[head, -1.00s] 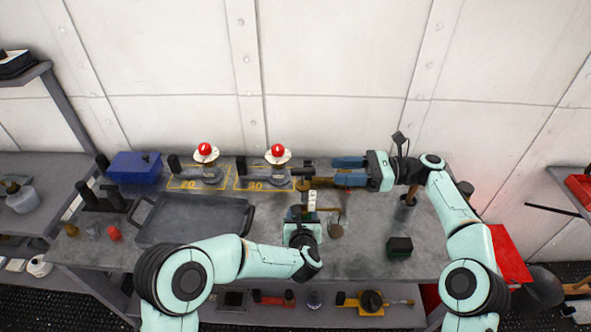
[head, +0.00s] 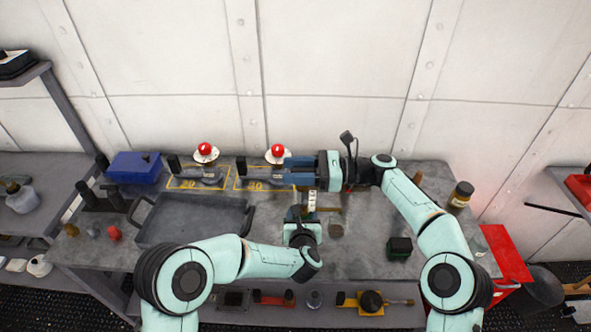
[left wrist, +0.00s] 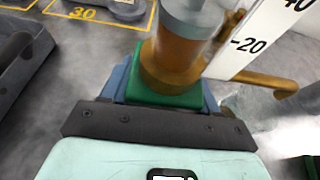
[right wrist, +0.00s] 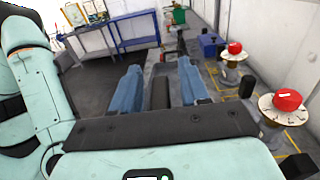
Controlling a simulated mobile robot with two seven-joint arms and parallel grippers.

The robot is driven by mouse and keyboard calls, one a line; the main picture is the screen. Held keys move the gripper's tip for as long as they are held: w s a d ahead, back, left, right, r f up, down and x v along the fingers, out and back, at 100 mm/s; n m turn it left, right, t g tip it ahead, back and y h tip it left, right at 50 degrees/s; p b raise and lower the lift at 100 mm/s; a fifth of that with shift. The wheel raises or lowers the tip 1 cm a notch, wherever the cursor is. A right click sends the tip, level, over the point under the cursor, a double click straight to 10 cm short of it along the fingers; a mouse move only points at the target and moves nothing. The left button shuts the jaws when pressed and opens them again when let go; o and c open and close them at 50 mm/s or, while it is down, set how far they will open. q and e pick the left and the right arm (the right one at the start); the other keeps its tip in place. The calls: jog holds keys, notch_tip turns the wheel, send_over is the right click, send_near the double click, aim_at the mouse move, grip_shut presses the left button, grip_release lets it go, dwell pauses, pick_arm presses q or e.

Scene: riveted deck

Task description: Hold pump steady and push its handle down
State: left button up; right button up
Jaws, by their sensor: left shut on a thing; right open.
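The pump has an amber body (left wrist: 178,52) with a grey cap and a green base (left wrist: 165,98). A white scale strip (left wrist: 258,38) and a brass spout (left wrist: 262,80) are beside it. My left gripper (head: 300,212) is shut on the pump low down, around the green base. My right gripper (head: 288,171) is open above and behind the left one, fingers pointing left. It hides the pump's top in the head view. In the right wrist view, a dark cylinder (right wrist: 160,93), seemingly the pump's handle, lies between the blue fingers; contact cannot be told.
A dark green block (head: 399,247) and an amber jar (head: 461,194) are to the right.

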pick_arm(q)
jog(key=shift+r, duration=0.1)
pick_arm(e)
jog(key=shift+c, duration=0.3)
grip_shut()
jog(key=shift+f, duration=1.2)
jog(key=shift+o, duration=0.3)
grip_release()
jog(key=d, duration=1.2)
jog(key=shift+w, duration=0.2)
